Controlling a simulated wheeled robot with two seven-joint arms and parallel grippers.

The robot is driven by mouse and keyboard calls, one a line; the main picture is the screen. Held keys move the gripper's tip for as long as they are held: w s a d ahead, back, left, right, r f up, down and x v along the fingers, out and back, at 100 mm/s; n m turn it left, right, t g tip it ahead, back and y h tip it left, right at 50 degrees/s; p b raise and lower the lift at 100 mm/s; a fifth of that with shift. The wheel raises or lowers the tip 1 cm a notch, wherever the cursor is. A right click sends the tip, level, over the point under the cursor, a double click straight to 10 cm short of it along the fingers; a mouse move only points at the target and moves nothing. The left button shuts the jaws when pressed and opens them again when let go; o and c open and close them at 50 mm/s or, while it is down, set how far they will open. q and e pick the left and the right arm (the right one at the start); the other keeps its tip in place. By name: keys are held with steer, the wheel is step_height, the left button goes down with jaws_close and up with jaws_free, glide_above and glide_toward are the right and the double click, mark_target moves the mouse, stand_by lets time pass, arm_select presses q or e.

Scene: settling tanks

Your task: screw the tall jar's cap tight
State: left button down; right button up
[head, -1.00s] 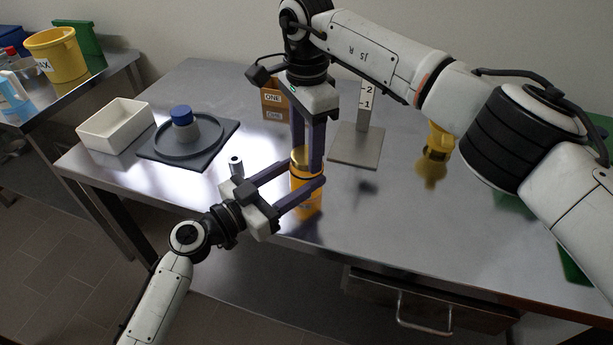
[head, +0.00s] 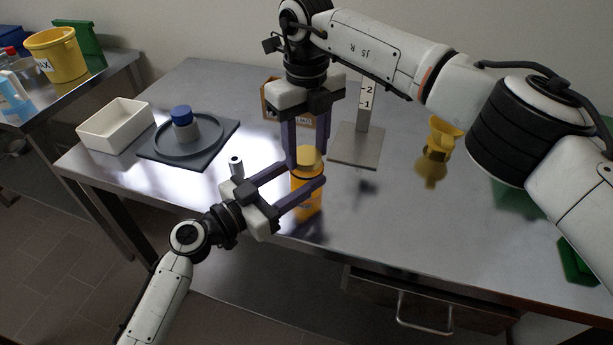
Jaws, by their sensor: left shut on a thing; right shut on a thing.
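The tall jar (head: 306,204) is orange and stands upright near the front edge of the steel table. Its yellow-orange cap (head: 308,157) sits on top. My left gripper (head: 307,180) comes in from the front left and is shut around the jar's upper body. My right gripper (head: 306,153) points down from above and is shut on the cap, one finger on each side. The fingers hide part of the cap and the rim below it, so I cannot tell how tightly it sits.
A dark tray (head: 222,141) with a round rim bears a grey, blue-capped jar (head: 183,124). A white bin (head: 108,132) is left of it. Behind my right gripper are a brown box (head: 272,100) and a metal stand (head: 352,146). A yellow cup (head: 440,138) stands right.

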steer(key=shift+m, duration=0.6)
steer(key=o, duration=1.3)
steer(key=shift+c, duration=0.2)
steer(key=shift+r, duration=0.15)
arm_select(q)
steer(key=c, duration=0.7)
jaws_free()
arm_select(e)
step_height(320, 180, up, 12)
arm_select(q)
steer(key=b+v, duration=0.3)
steer(key=v, duration=0.6)
steer(key=shift+s+a+f, duration=0.1)
steer(key=shift+f, duration=0.05)
steer(key=shift+s+a, duration=0.4)
arm_select(e)
steer(key=shift+f, duration=1.6)
